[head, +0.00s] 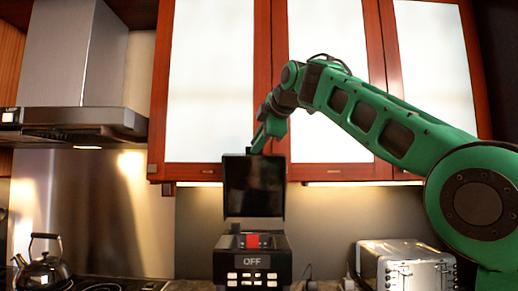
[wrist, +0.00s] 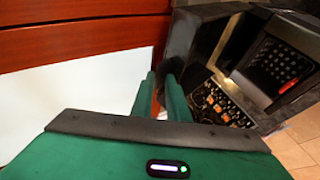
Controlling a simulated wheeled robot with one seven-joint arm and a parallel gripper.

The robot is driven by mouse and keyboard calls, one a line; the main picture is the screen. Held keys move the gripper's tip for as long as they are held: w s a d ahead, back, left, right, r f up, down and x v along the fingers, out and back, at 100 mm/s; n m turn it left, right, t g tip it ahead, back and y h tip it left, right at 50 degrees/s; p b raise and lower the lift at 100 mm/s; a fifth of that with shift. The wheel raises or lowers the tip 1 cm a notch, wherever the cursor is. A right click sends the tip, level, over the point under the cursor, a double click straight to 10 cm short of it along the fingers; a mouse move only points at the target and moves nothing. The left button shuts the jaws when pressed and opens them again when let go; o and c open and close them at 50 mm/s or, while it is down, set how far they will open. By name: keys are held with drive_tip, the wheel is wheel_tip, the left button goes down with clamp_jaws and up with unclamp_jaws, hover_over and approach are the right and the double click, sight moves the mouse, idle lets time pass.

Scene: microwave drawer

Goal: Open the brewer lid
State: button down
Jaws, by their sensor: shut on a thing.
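The brewer (head: 252,268) is a black machine with an "OFF" display, several lit buttons and a red part on top. Its lid (head: 254,188) is a dark panel standing about upright above the body. My gripper (head: 254,149) is at the lid's top edge. In the wrist view, the green fingers of my gripper (wrist: 160,84) are close together beside the dark lid (wrist: 193,45), shut on its edge. The exact contact is hard to see. The brewer's body (wrist: 262,75) shows at the right there, with its buttons and red part.
Wooden cabinets with white panels (head: 330,85) hang close behind my arm and the lid. A silver toaster (head: 405,262) stands right of the brewer. A kettle (head: 43,270) is on the stove at far left, under a range hood (head: 75,122).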

drive_tip(key=c, duration=1.9)
unclamp_jaws()
drive_tip(key=shift+d+f, duration=0.1)
drive_tip(key=shift+o, duration=0.2)
drive_tip(key=v, duration=1.1)
drive_tip(key=shift+w, duration=0.15)
